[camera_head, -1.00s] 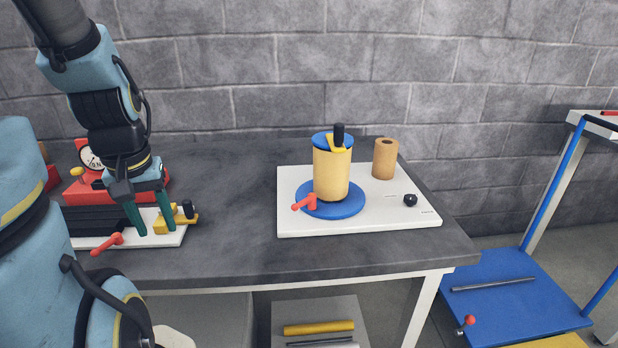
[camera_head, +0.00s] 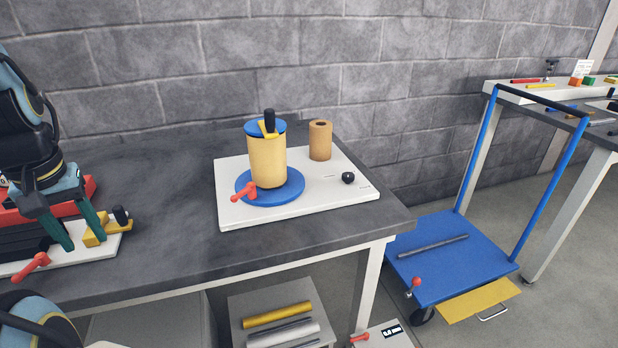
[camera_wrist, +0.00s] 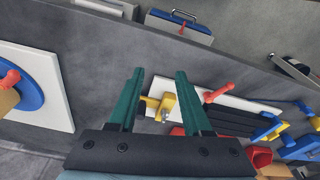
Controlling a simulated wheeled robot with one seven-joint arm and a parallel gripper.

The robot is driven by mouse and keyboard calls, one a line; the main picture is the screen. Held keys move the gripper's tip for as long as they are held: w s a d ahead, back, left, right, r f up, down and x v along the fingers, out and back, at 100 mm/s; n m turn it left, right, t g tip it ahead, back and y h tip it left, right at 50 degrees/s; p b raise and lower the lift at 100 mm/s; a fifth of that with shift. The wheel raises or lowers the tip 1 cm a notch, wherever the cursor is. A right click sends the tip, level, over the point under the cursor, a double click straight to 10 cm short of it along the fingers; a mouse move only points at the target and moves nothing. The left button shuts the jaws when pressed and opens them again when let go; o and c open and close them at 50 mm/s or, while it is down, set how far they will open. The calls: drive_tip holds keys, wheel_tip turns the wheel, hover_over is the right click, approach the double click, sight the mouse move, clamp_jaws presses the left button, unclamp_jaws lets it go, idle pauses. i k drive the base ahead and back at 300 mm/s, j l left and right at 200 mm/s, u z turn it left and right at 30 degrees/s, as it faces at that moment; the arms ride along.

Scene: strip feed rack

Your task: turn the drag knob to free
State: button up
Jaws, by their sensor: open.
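A small round black knob (camera_head: 348,178), which looks like the drag knob, sits on the right part of a white board (camera_head: 235,215) on the grey bench. Small markings lie beside it, too small to read. On the same board stands a yellow cylinder (camera_head: 267,160) on a blue disc (camera_head: 292,190), with a red handle (camera_head: 237,193) at its front. My gripper (camera_head: 85,240) is open and empty, well left of this board, over a yellow clamp block (camera_head: 112,227). In the wrist view my green fingers (camera_wrist: 159,72) are apart, with the yellow block (camera_wrist: 160,103) beyond them; the knob is not seen.
A brown roll (camera_head: 320,140) stands behind the knob. A red-and-black device with a red lever (camera_head: 30,267) is at the left. Bare bench (camera_head: 165,190) lies between the device and the board. A blue cart (camera_head: 430,260) stands right of the bench, near another table.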

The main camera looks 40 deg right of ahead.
sight(349, 176)
drive_tip(key=k+l, duration=0.1)
drive_tip(key=l, duration=0.4)
drive_tip(key=k+l, duration=0.1)
drive_tip(key=l, duration=0.35)
drive_tip(key=k+l, duration=0.15)
drive_tip(key=l, duration=0.35)
